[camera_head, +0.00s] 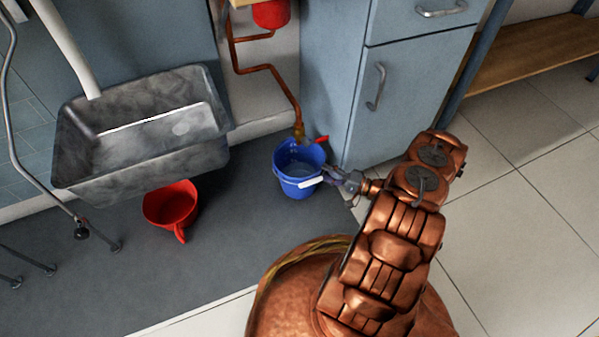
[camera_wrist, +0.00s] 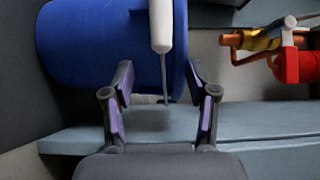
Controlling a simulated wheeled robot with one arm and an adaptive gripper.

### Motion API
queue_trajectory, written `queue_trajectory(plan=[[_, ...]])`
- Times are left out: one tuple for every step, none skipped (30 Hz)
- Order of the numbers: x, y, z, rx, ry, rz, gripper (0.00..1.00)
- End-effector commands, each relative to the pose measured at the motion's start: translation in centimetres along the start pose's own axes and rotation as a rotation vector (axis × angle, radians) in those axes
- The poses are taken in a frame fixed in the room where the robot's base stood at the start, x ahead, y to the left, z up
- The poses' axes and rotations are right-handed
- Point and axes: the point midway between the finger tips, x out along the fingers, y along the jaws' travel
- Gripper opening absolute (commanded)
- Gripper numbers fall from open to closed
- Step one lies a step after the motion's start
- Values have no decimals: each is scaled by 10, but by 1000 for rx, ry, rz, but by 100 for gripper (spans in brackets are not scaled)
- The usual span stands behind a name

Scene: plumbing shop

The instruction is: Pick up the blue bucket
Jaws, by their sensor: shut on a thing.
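The blue bucket (camera_head: 288,185) stands upright on the dark grey floor by the cabinet, below the copper pipe's tap. Its inside looks pale blue; I cannot tell what it holds. Its white handle grip (camera_head: 311,182) hangs on the side towards me. My gripper (camera_head: 333,176) is at the bucket's right side, shut on it near the rim and handle. In the wrist view the bucket (camera_wrist: 95,45) fills the upper left, with the handle grip (camera_wrist: 161,25) and its thin wire running between the fingers (camera_wrist: 161,75). The exact contact is hard to see.
A copper pipe with a red-handled tap (camera_head: 300,132) comes down right over the bucket. A blue-grey cabinet (camera_head: 385,110) stands close behind it. Light floor tiles (camera_head: 500,220) on the right are clear.

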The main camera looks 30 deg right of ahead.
Motion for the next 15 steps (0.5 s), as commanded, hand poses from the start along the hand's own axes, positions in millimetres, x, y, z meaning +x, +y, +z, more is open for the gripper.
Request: queue_trajectory(plan=[[0, 0, 0, 0, 0, 0, 46], [0, 0, 0, 0, 0, 0, 42], [0, 0, 0, 0, 0, 0, 38], [0, 0, 0, 0, 0, 0, 35], [0, 0, 0, 0, 0, 0, 32], [0, 0, 0, 0, 0, 0, 28], [0, 0, 0, 0, 0, 0, 25], [0, 0, 0, 0, 0, 0, 22], [0, 0, 0, 0, 0, -1, 18], [0, 0, 0, 0, 0, -1, 14], [0, 0, 0, 0, 0, 0, 11], [0, 0, 0, 0, 0, 0, 7], [0, 0, 0, 0, 0, 0, 4], [0, 0, 0, 0, 0, 0, 1], [0, 0, 0, 0, 0, 0, 0]])
